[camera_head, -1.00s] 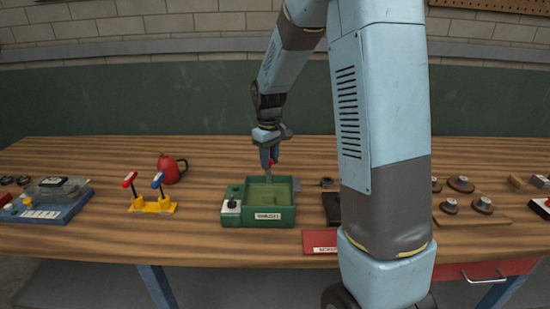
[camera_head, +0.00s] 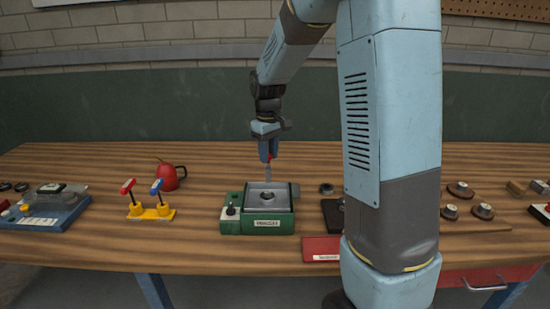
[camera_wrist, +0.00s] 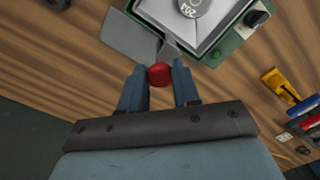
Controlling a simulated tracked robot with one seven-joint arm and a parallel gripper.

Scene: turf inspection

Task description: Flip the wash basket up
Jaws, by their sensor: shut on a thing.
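A green wash box (camera_head: 238,227) with a white label stands at the middle of the bench. A grey metal basket or tray (camera_head: 252,199) fills its top, with a round dark-centred metal part (camera_head: 266,197) in it. The part also shows in the wrist view (camera_wrist: 194,8), with a marked face. My gripper (camera_head: 268,161) is above the back of the box. In the wrist view its fingers are closed on a red ball knob (camera_wrist: 160,75). A grey lever runs from the knob towards the tray. A flat grey plate (camera_wrist: 128,38) lies beside the lever.
Several knobs sit farther right. The bench behind the box is clear.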

